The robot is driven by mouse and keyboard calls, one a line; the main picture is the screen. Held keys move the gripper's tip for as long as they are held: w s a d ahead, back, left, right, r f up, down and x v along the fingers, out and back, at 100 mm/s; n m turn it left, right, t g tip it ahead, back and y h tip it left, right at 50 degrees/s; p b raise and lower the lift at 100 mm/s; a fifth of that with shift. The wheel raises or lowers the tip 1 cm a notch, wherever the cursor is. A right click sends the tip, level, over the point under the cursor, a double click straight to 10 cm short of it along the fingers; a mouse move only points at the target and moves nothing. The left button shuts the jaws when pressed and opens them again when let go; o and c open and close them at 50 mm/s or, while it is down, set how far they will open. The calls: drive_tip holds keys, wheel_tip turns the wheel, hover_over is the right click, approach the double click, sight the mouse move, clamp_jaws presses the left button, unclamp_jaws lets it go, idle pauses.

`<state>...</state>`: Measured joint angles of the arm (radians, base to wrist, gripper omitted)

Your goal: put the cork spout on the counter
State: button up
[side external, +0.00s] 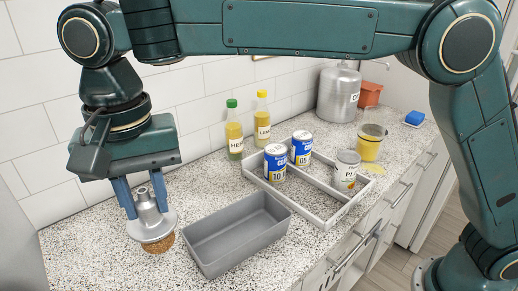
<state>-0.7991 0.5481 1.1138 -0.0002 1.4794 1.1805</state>
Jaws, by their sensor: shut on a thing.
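The cork spout (151,221) is a grey metal funnel-like piece with a wide flange and a brown cork bottom. It is upright at the left of the counter (100,262). My gripper (144,204) points down, with its blue fingers shut on the upper part of the spout. The cork is at or just above the speckled counter top; I cannot tell whether it touches.
An empty grey bin (236,233) stands just right of the spout. Behind it is a divided tray (318,213) with several cans. Two bottles (234,130) stand by the wall. A metal canister (338,95) and a yellow cup (370,146) are farther right. The counter's front left is clear.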

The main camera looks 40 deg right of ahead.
sight(152, 222)
wheel_tip(152, 222, down, 12)
drive_tip(key=shift+f, duration=0.2)
drive_tip(key=shift+f, duration=2.15)
drive_tip(key=o, duration=1)
drive_tip(key=shift+f, duration=0.1)
wheel_tip(152, 222, up, 12)
drive_tip(key=shift+f, duration=0.15)
drive_tip(key=shift+r, duration=0.3)
